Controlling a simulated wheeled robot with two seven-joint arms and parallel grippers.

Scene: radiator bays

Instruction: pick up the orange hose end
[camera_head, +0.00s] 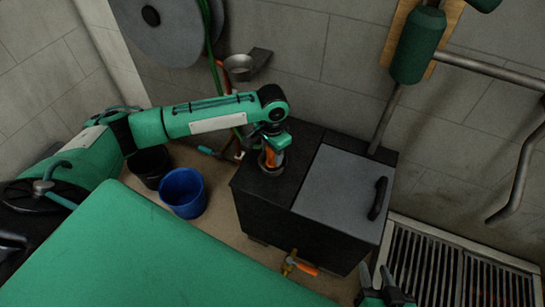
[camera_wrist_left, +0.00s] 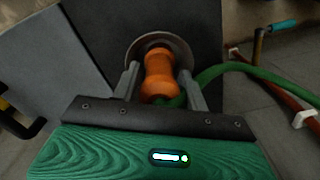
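The orange hose end (camera_wrist_left: 158,75) is a waisted orange piece standing at a round metal fitting (camera_wrist_left: 160,45) on the dark box. It also shows in the head view (camera_head: 271,158) on the box's top left part, partly hidden by my left gripper. My left gripper (camera_wrist_left: 157,72) points down at it, one grey finger on each side. The fingers look open, with a visible gap on the left; contact on the right is unclear. My right gripper (camera_head: 377,275) is at the bottom edge of the head view, fingers apart and empty.
The dark box (camera_head: 285,212) has a grey lid (camera_head: 340,190) with a black handle (camera_head: 378,198). A blue bucket (camera_head: 183,193) and a black bucket (camera_head: 149,166) stand left. A green hose (camera_wrist_left: 250,72) passes beside my left gripper. A floor grate (camera_head: 450,268) lies right.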

